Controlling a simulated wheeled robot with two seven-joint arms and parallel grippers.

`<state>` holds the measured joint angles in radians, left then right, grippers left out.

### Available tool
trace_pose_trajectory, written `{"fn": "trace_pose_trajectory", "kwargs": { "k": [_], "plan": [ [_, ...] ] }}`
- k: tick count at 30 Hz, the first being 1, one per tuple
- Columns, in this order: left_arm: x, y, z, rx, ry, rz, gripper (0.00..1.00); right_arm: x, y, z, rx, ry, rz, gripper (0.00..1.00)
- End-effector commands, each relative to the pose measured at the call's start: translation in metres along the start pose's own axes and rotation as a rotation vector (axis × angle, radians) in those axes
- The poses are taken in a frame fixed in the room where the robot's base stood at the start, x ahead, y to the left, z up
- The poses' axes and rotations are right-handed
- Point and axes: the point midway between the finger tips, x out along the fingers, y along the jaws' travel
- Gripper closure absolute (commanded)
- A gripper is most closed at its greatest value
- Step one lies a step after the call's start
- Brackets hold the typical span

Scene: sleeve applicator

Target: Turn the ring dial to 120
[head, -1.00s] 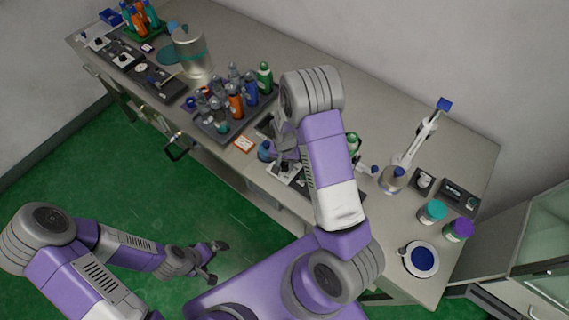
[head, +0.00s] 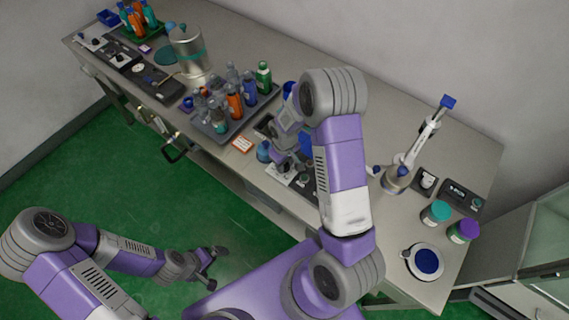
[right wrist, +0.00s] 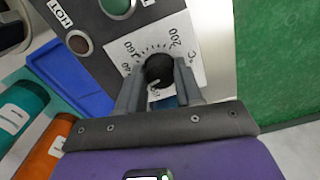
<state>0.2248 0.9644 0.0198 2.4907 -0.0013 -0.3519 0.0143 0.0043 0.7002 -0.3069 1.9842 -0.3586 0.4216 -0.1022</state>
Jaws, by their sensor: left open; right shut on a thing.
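The ring dial (right wrist: 158,69) is a round black knob on a white scale plate (right wrist: 188,49) in the right wrist view. Printed numbers curve around it; 200 and a degree C mark are readable, others are partly cut or small. My right gripper (right wrist: 160,84) is shut on the dial, one finger on each side. A pale mark shows on the knob's lower edge; I cannot tell which number it matches. In the head view my right gripper (head: 282,160) is over the plate and partly hides it. My left gripper (head: 208,266) is open and empty above the green floor.
A HOT label, a brown-red lamp (right wrist: 78,42) and a green button (right wrist: 117,8) sit on the dark panel beside the dial. A rack of bottles (head: 222,122) stands left of my right gripper. A clamp-like stand (head: 425,135) and jars (head: 436,212) stand to the right.

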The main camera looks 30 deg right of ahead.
Motion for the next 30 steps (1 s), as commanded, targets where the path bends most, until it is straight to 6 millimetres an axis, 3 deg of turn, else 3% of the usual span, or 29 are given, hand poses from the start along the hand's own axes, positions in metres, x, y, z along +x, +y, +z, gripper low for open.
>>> {"fn": "trace_pose_trajectory", "kwargs": {
  "k": [22, 23, 27, 30],
  "plan": [
    [0.0023, -0.0009, -0.0001, 0.0, 0.0, 0.0, 0.0, -0.0006, 0.0003, -0.0004, -0.09, 0.001, 0.0, 0.95],
    [0.0023, -0.0009, -0.0001, 0.0, 0.0, 0.0, 0.0, -0.0006, 0.0004, -0.0004, -0.089, 0.001, 0.0, 0.62],
    [0.0023, -0.0009, -0.0001, 0.0, 0.0, 0.0, 0.0, -0.0005, 0.0003, -0.0003, -0.089, 0.001, 0.0, 0.4],
    [0.0024, -0.0009, -0.0001, 0.0, 0.0, 0.0, 0.0, -0.0003, 0.0003, -0.0002, -0.089, 0.001, 0.0, 0.39]
  ]
}}
